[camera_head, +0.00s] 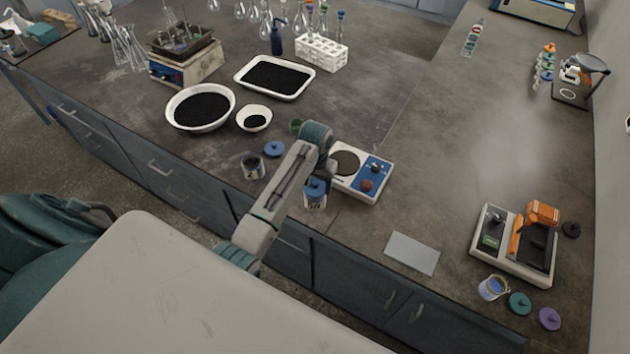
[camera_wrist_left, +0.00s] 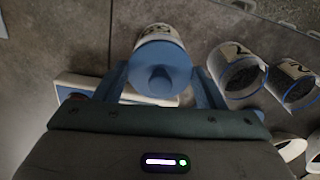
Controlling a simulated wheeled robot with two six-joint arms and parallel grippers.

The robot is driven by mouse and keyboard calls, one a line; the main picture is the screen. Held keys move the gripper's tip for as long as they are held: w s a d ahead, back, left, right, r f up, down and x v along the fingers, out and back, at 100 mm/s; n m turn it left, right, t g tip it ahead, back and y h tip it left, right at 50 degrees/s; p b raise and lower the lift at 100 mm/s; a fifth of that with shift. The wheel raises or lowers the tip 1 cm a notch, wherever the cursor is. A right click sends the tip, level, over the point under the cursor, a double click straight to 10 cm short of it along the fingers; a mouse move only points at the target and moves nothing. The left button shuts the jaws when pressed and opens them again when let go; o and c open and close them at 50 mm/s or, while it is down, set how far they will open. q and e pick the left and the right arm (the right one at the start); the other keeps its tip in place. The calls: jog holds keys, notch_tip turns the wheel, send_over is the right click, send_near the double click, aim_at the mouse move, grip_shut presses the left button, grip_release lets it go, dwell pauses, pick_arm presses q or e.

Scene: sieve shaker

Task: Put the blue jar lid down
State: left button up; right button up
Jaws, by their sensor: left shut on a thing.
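A blue lid (camera_wrist_left: 160,75) with a round knob sits between the fingers of my left gripper (camera_wrist_left: 162,88) in the left wrist view. The gripper is shut on it. A jar with a white label (camera_wrist_left: 158,32) shows right behind the lid. I cannot tell whether the lid is seated on it or just over it. In the head view this labelled jar (camera_head: 314,202) stands near the bench's front edge, below my left gripper (camera_head: 316,180). Another blue lid (camera_head: 274,149) lies flat on the bench, beside an open dark-filled jar (camera_head: 253,166). My right gripper is out of view.
A white device with a blue panel (camera_head: 376,170) stands just right of the gripper. A round white bowl (camera_head: 201,125), a small bowl (camera_head: 254,131) and a white tray (camera_head: 293,89) lie beyond.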

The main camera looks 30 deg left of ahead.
aim_at(315, 183)
pick_arm(q)
jog(key=o, duration=1)
jog(key=shift+c, duration=0.2)
notch_tip(315, 183, up, 8)
jog(key=shift+b, duration=0.95)
jog(key=shift+r, duration=0.35)
